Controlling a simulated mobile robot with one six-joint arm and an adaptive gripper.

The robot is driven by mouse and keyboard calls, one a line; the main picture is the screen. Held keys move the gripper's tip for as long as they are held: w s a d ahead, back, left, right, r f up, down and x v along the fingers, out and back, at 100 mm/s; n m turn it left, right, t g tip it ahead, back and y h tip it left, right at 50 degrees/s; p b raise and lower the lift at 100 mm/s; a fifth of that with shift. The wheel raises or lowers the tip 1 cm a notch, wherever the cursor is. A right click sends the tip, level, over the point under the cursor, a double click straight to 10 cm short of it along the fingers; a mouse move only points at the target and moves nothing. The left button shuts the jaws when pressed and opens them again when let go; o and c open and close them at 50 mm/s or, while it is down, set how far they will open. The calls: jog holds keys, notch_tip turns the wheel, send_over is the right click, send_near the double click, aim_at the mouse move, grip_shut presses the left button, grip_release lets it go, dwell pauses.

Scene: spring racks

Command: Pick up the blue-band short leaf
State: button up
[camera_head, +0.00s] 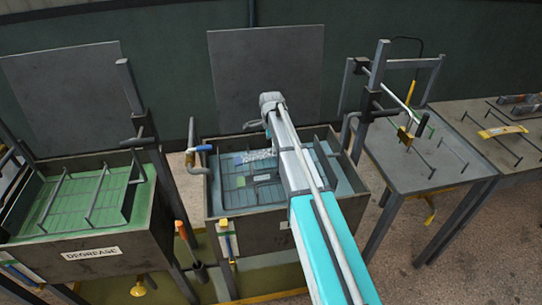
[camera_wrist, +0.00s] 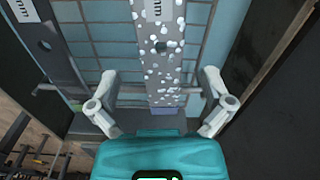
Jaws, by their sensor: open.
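A grey steel leaf covered in white bubbles (camera_wrist: 163,55) lies lengthwise in the middle of the wrist view. It has a dark hole, part of a printed mark at the top, and a blue-violet band (camera_wrist: 166,111) at its near end. It appears to be the blue-band short leaf. In the head view a bubbly leaf (camera_head: 258,155) shows in the middle tank. My gripper (camera_wrist: 160,88) is open, with one finger on each side of the leaf near its banded end. I see no grip on it. My arm hides part of the tank in the head view.
A darker leaf (camera_wrist: 45,45) lies left of the gripper. The middle tank (camera_head: 262,230) has raised walls; a dark wall (camera_wrist: 278,45) is close on the right. A degrease tank (camera_head: 90,257) stands left, and a table (camera_head: 400,178) with a rack stands right.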

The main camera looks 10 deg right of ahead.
aim_at(271, 152)
jog(key=shift+a+f+b, duration=0.1)
jog(key=shift+f+b, duration=1.85)
jog(key=shift+f, duration=0.25)
jog(key=c, duration=1.3)
